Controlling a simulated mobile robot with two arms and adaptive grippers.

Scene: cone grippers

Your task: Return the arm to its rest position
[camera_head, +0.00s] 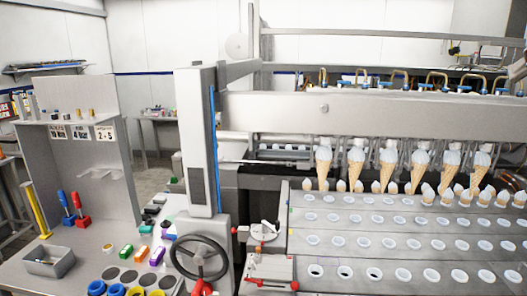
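Neither of my arms nor their grippers can be made out in the head view. A filling machine takes up the middle and right, with a row of filled ice-cream cones (323,163) hanging upright under its wide grey beam (400,113). Below them is a sloping metal plate (298,228) with rows of round holes, most of them showing white rims. More cone tops stand in the plate's back rows.
A grey workbench (90,242) at the left holds a small metal bin (49,262), blue- and red-handled tools (80,208) and coloured blocks. A tall grey column (197,140) and a black handwheel (200,257) stand between bench and machine. Red-handled clamps (268,268) sit beside the plate.

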